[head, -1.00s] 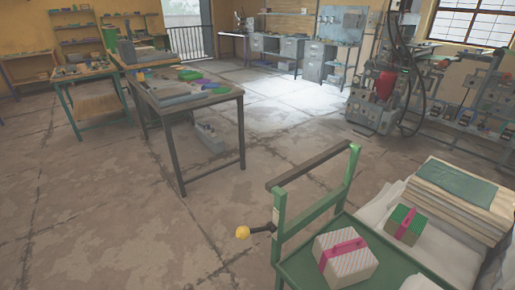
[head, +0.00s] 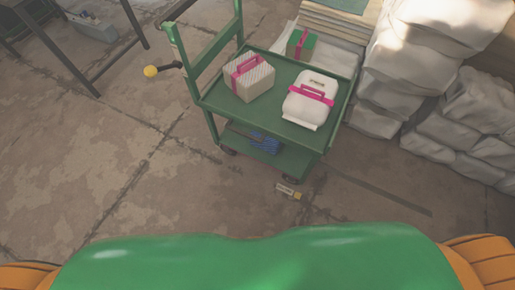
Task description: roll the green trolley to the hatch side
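The green trolley (head: 215,101) stands upright in the head view, above the middle, with its push frame at its left end. A yellow knob (head: 151,71) sticks out on a dark rod from that frame. On the top shelf are a striped box with a pink band (head: 249,80) and a white package with a pink band (head: 311,97). Something blue (head: 262,143) lies on the lower shelf. I cannot tell where the hatch side is. Neither gripper shows in the view.
White sacks (head: 452,105) are stacked right of the trolley. A green box with a pink band (head: 301,43) is behind it, near a stack of boards (head: 328,21). A small object (head: 289,191) lies on the floor by the trolley. The floor at left is open.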

